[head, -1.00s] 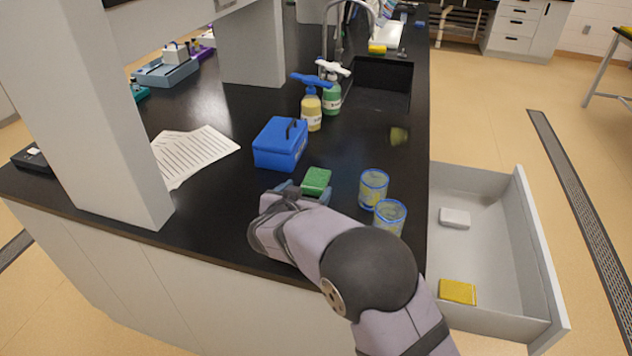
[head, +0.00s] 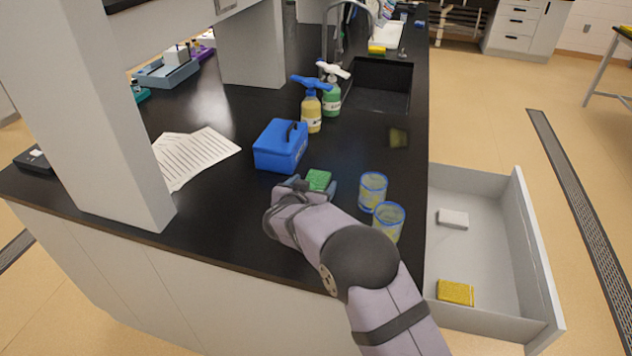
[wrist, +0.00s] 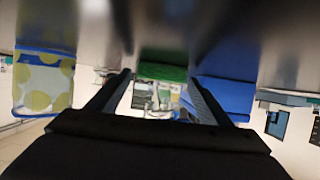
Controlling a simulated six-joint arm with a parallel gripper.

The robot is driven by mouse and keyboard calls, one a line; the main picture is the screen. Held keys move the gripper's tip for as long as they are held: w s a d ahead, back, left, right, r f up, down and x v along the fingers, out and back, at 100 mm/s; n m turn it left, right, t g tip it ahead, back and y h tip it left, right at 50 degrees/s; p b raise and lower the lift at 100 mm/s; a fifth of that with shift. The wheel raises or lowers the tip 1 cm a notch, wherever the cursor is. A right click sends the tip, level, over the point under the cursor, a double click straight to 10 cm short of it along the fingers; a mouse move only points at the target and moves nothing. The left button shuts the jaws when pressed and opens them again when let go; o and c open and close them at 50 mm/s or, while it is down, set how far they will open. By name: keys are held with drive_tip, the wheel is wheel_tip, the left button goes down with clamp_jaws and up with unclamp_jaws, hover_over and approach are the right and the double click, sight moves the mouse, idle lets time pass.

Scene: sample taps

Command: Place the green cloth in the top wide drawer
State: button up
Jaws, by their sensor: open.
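The green cloth (head: 319,179) is a small folded block on the black counter, just right of the blue box. My gripper (head: 311,186) is open, low over the counter at the cloth, and hides its near part. In the wrist view the green cloth (wrist: 162,72) shows between the two spread fingers (wrist: 160,80); I cannot tell whether they touch it. The open drawer (head: 485,215) juts out from the counter's right side. Inside it lie a white block (head: 453,219) and a yellow sponge-like block (head: 455,292).
Two blue-rimmed cups (head: 372,192) stand right of my gripper, between it and the drawer. A blue box (head: 280,146) is close on its left. Spray bottles (head: 311,110) stand behind. Papers (head: 195,155) and a grey pillar (head: 105,120) are further left.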

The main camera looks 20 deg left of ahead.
sight(314, 185)
drive_tip(key=shift+w+f, duration=0.2)
drive_tip(key=shift+w, duration=0.25)
drive_tip(key=shift+c, duration=0.6)
drive_tip(key=c, duration=1.1)
drive_tip(key=shift+r, duration=0.1)
wheel_tip(314, 185, up, 14)
drive_tip(key=p, duration=0.4)
drive_tip(key=shift+f, duration=0.25)
